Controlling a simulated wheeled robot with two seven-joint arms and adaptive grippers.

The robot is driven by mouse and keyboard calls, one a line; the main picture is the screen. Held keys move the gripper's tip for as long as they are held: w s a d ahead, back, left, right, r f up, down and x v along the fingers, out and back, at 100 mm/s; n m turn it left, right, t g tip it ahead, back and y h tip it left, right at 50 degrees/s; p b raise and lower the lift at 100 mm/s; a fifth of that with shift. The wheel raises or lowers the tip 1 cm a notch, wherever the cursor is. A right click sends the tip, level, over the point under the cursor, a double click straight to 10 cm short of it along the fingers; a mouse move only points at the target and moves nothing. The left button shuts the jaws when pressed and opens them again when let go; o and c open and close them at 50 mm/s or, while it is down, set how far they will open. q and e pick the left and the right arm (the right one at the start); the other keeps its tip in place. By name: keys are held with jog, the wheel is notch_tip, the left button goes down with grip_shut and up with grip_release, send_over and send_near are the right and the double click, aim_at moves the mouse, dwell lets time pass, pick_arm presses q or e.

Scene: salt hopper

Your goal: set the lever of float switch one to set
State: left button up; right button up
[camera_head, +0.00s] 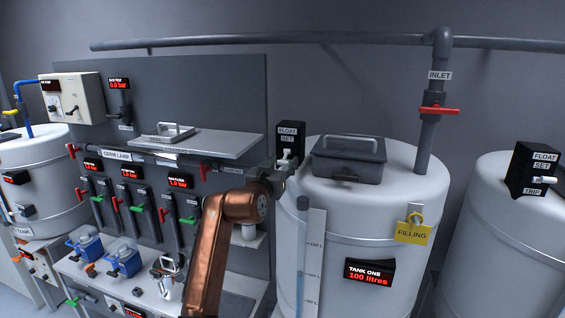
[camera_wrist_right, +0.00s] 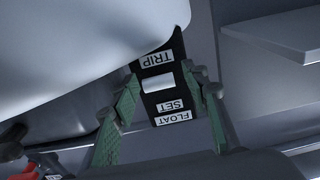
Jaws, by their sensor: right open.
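Float switch one is a black box (camera_head: 290,132) labelled FLOAT and SET, at the left edge of tank one (camera_head: 345,215). Its white lever (camera_head: 286,156) sits below the SET label. In the right wrist view the box (camera_wrist_right: 165,70) appears upside down, with the lever (camera_wrist_right: 157,82) between the TRIP and SET labels. My right gripper (camera_head: 284,168) is at the switch, hiding its lower part in the head view. In the wrist view its green fingers (camera_wrist_right: 165,82) are open, one on each side of the lever; contact cannot be told. My left gripper is out of view.
A grey lidded hatch (camera_head: 348,158) lies on top of tank one, right of the switch. A grey shelf (camera_head: 205,143) projects from the panel on the left. A clear level tube (camera_head: 301,250) runs down the tank's front. Another float switch (camera_head: 535,168) stands at far right.

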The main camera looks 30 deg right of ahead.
grip_shut()
jog(key=shift+r+p, duration=0.15)
jog(key=shift+p, duration=0.4)
notch_tip(320, 180, up, 4)
jog(key=g+y+p, duration=0.5)
jog(key=y+p, duration=0.1)
jog(key=p, duration=1.8)
jog(key=shift+d+g+y, duration=0.15)
jog(key=shift+g+y, duration=0.15)
jog(key=shift+y, duration=0.1)
jog(key=shift+w+g+y+p, duration=0.15)
jog(key=shift+g+y+p, duration=0.3)
jog(key=shift+p, duration=0.65)
